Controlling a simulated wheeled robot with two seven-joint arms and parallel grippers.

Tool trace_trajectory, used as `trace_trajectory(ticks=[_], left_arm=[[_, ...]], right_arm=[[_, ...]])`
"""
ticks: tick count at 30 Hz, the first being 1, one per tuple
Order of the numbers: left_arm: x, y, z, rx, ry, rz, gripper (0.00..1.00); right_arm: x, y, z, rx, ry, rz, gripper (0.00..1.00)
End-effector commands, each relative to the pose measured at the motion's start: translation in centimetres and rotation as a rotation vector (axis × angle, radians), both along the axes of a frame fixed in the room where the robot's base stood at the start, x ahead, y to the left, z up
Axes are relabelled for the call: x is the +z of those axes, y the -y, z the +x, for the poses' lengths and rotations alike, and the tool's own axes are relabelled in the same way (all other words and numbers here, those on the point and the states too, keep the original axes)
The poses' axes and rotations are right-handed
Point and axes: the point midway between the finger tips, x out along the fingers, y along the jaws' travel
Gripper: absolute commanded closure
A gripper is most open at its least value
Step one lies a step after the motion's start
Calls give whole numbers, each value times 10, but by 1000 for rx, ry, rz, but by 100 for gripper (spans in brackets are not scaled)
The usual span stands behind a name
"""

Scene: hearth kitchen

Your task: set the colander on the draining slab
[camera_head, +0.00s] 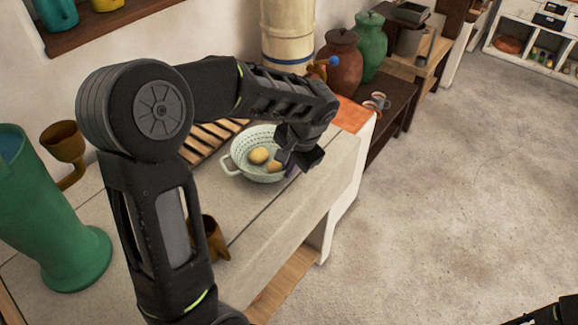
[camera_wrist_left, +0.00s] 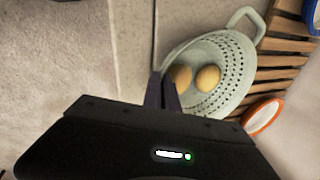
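The pale green colander (camera_head: 239,152) has a perforated wall and holds a few yellowish, rounded items (camera_head: 259,155). It shows at upper right in the left wrist view (camera_wrist_left: 235,78), with one loop handle visible on its far side. My left gripper (camera_head: 292,166) is at the colander's right side. Its two fingers (camera_wrist_left: 162,93) are close together at the near rim and look shut on it; the grip itself is partly hidden. A slatted wooden rack (camera_head: 205,138) lies behind and left of the colander, on the pale slab worktop (camera_head: 290,215). I cannot tell whether the colander touches the surface below.
A tall green vessel (camera_head: 50,225) and a brown goblet (camera_head: 64,143) stand at left. A brown cup (camera_head: 214,238) stands behind my left forearm. A pale cylinder (camera_head: 287,35) and lidded jars (camera_head: 341,62) are at the back. The worktop's front right is clear.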

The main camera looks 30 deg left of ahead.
Motion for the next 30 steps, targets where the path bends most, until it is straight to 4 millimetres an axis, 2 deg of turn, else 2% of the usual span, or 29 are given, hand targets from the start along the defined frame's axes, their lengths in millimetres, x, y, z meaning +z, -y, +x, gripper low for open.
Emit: trace_trajectory(ticks=[10, 12, 18, 30], left_arm=[[-3, 0, 1, -1, 2, 1, 100], [-2, 0, 0, 0, 1, 0, 92], [-2, 0, 0, 0, 1, 0, 76], [5, 1, 0, -1, 2, 0, 76]], right_arm=[[-5, 0, 0, 0, 0, 0, 100], [-3, 0, 0, 0, 0, 0, 100], [-3, 0, 0, 0, 0, 0, 100], [0, 0, 0, 0, 0, 0, 100]])
